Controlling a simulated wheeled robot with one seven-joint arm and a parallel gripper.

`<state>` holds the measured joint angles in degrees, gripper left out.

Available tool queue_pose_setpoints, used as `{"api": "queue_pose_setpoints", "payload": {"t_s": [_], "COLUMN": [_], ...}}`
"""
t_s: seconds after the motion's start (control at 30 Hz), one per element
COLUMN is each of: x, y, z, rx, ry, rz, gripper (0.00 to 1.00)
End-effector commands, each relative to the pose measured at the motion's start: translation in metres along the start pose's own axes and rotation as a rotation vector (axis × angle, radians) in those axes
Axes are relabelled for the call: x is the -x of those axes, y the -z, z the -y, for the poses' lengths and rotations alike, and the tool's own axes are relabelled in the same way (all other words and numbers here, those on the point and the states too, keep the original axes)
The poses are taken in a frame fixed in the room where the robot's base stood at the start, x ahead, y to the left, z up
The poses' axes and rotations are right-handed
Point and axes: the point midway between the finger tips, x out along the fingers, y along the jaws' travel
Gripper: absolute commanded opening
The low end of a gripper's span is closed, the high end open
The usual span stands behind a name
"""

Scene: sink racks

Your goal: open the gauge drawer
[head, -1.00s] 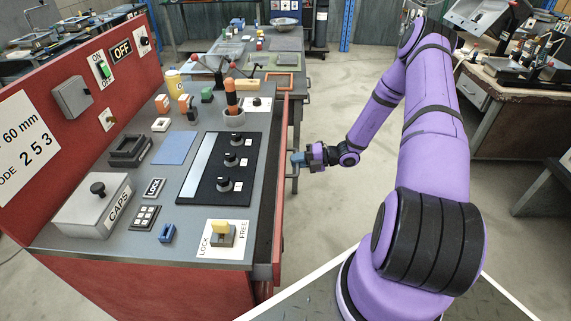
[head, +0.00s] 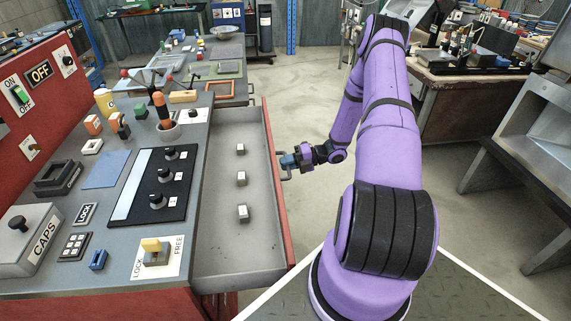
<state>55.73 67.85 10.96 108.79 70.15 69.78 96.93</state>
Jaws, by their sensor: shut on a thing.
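The gauge drawer (head: 240,255) is pulled out to the right from under the grey bench top. Its grey inside shows, with 3 small pale blocks (head: 242,179) in a row on its floor. Its red front (head: 273,170) faces right, and a metal handle (head: 285,176) sticks out from it. My gripper (head: 290,161) is at the handle and shut on it, with my purple arm reaching from the lower right. The fingertips are small in the head view and partly hidden.
Open floor (head: 310,100) lies right of the drawer.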

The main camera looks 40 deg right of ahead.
Motion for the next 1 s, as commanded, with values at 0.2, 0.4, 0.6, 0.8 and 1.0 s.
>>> {"api": "queue_pose_setpoints", "payload": {"t_s": [0.2, 0.4, 0.6, 0.8, 1.0], "x": [0.000, 0.000, 0.000, 0.004, 0.032], "y": [0.000, 0.000, 0.000, 0.000, -0.001], "z": [0.001, 0.001, 0.000, 0.000, 0.000], "rx": [0.000, 0.000, 0.000, 0.000, 0.001], "ry": [0.001, 0.001, 0.000, 0.000, 0.002], "rz": [-0.001, -0.001, 0.000, 0.001, 0.002], "gripper": [0.00, 0.31, 0.39, 0.39, 0.39]}}
